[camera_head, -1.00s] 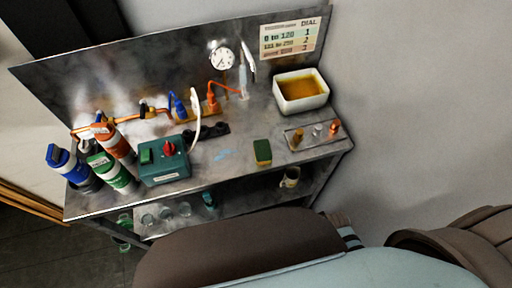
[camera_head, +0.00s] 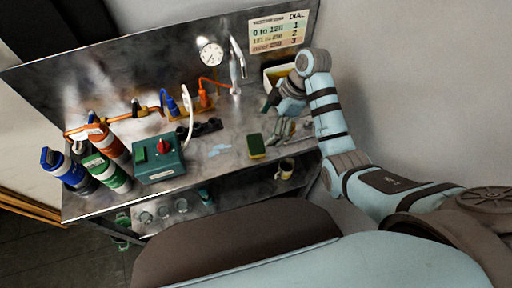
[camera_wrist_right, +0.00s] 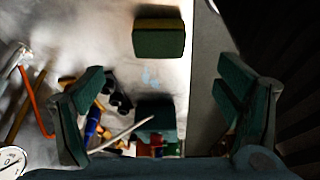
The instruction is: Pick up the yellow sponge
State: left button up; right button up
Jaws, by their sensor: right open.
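The sponge (camera_head: 256,146) lies flat on the metal bench near its front edge, green on top with a yellow layer along its side. In the right wrist view the sponge (camera_wrist_right: 158,40) is at the top centre, beyond the fingertips. My right gripper (camera_head: 274,118) is open and empty, above the bench just right of and behind the sponge, not touching it. In the wrist view the right gripper (camera_wrist_right: 165,88) shows its two fingers spread wide, with nothing between them at their height. My left gripper is not in view.
A teal box (camera_head: 158,158) with a red knob and several bottles (camera_head: 106,172) stand to the left. A white basin (camera_head: 270,75), partly hidden by my right arm, is behind. A mug (camera_head: 285,168) sits on the lower shelf. Bench around the sponge's left is mostly clear.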

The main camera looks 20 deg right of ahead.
aim_at(256, 143)
jog(key=x, duration=1)
jog(key=shift+w+f, duration=0.1)
jog(key=shift+f, duration=0.05)
jog(key=c, duration=0.8)
